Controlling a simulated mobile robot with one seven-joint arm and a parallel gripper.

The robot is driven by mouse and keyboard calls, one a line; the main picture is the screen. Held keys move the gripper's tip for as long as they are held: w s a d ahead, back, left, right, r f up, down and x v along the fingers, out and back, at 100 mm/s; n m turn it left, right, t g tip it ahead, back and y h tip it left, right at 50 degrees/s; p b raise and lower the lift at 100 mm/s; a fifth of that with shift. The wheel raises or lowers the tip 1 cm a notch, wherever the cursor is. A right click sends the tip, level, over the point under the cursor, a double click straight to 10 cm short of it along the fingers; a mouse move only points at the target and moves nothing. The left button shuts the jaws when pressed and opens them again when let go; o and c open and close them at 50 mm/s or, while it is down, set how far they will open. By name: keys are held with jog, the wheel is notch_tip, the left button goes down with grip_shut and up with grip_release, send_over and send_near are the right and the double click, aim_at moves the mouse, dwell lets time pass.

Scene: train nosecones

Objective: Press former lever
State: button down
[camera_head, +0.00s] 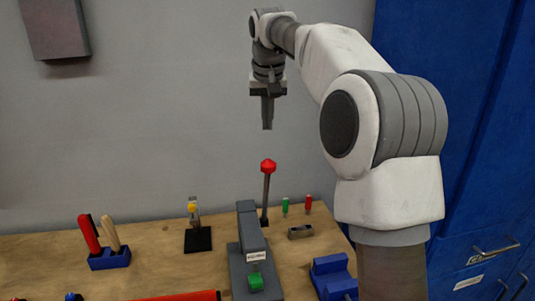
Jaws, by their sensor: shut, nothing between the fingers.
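The former lever is a dark upright rod with a red knob (268,166), standing raised at the right side of a grey former (250,225) on the wooden bench. The former has a small white label and a green block (256,283) low at its front. My gripper (267,127) hangs pointing down in the air above the red knob, with a clear gap between them. Its fingers are shut and hold nothing.
On the wooden bench (160,272) stand a blue holder (110,260) with red and tan handles, a black stand (198,240), a grey metal block (300,232), small green and red tools behind it, and a blue fixture (332,277). Blue cabinets (475,130) stand at the right.

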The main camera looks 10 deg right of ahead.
jog(key=shift+s+f, duration=0.15)
jog(key=shift+f, duration=1.3)
jog(key=shift+s+f, duration=0.2)
jog(key=shift+f, duration=1.25)
jog(key=shift+s+f, duration=0.15)
jog(key=shift+f, duration=1.3)
jog(key=shift+f+b, duration=0.1)
jog(key=shift+b, duration=0.2)
